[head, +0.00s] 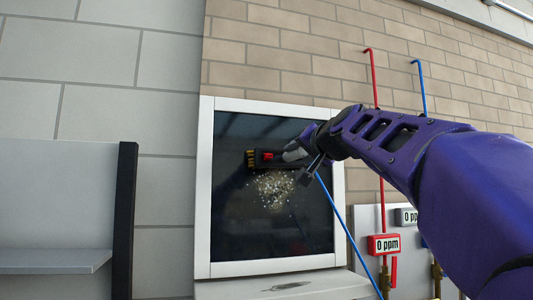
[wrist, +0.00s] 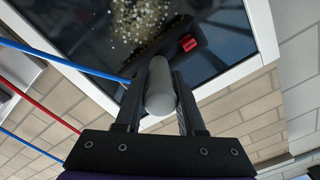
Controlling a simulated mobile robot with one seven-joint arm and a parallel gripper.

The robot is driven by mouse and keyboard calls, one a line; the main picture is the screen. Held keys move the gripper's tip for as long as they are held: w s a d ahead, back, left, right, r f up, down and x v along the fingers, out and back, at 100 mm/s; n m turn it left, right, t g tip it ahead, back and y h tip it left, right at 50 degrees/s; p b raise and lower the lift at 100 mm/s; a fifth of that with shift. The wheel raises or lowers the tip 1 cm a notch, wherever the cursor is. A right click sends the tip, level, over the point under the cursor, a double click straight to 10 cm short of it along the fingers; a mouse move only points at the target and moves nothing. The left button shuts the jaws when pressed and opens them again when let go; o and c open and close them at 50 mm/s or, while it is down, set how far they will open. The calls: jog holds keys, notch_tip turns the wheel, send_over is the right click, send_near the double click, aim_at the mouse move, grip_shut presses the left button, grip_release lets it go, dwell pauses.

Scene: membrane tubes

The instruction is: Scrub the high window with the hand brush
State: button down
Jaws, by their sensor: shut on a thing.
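The high window (head: 205,180) has a white frame around dark glass. A patch of pale specks (head: 272,190) lies on the middle of the glass; it also shows in the wrist view (wrist: 135,18). The hand brush (head: 262,158) has a black head with a red piece, yellowish bristles at its left end and a grey handle (wrist: 160,88). My gripper (head: 308,163) is shut on this handle, with one finger on each side. The brush head is in front of the glass, just above the specks in the head view. I cannot tell whether it touches the glass.
A blue tube (head: 345,228) slants across the window's lower right corner. Red (head: 373,85) and blue (head: 420,85) pipes run down the brick wall to the right, above a red "0 ppm" gauge (head: 384,245). A grey ledge (head: 290,287) sits below the window. A dark-edged panel (head: 122,210) stands left.

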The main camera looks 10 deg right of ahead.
jog(key=shift+w+a+r, duration=0.1)
jog(key=shift+w+r, duration=0.1)
jog(key=shift+w, duration=0.3)
dwell(1.4)
jog(key=shift+f, duration=0.15)
jog(key=shift+f+b, duration=1.3)
jog(key=shift+f+b, duration=1.4)
jog(key=shift+b, duration=0.05)
notch_tip(320, 180, down, 3)
jog(key=b, duration=0.2)
jog(key=shift+b, duration=0.35)
jog(key=shift+w, duration=0.1)
